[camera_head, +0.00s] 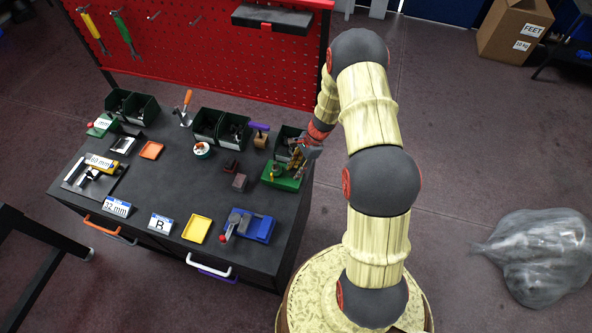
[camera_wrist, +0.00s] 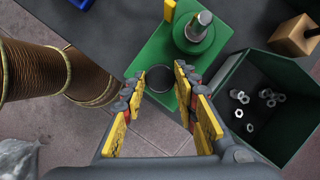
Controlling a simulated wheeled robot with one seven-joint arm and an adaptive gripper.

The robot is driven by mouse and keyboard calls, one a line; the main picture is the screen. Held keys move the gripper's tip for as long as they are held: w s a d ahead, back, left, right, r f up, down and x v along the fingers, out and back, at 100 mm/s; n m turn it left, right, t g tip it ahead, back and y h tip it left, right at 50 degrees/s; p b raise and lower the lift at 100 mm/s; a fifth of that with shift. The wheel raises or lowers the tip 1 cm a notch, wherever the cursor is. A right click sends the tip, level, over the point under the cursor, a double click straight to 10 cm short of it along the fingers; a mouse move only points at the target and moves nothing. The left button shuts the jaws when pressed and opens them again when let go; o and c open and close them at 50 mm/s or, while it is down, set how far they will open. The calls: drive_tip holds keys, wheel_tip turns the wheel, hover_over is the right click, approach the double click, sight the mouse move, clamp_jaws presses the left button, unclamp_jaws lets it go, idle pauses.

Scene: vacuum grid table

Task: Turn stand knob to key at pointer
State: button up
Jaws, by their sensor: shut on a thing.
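The green stand (camera_wrist: 153,62) lies flat at the table's right edge; it also shows in the head view (camera_head: 284,181). In the wrist view a round green knob (camera_wrist: 192,44) with a metal post stands at its far right part, and a small yellow pointer (camera_wrist: 169,12) is at its top edge. I cannot make out a key mark.
A dark green bin (camera_wrist: 265,105) with several nuts stands right of the stand, close to my right finger. A wooden block (camera_wrist: 295,36) is beyond it. A blue fixture (camera_head: 255,226) sits near the table's front. Floor shows beyond the table's right edge.

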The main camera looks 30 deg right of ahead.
drive_tip(key=shift+n, duration=0.6)
drive_tip(key=shift+w, duration=0.1)
drive_tip(key=o, duration=1.1)
drive_tip(key=shift+o, duration=0.2)
drive_tip(key=v, duration=1.2)
drive_tip(key=shift+w, duration=0.15)
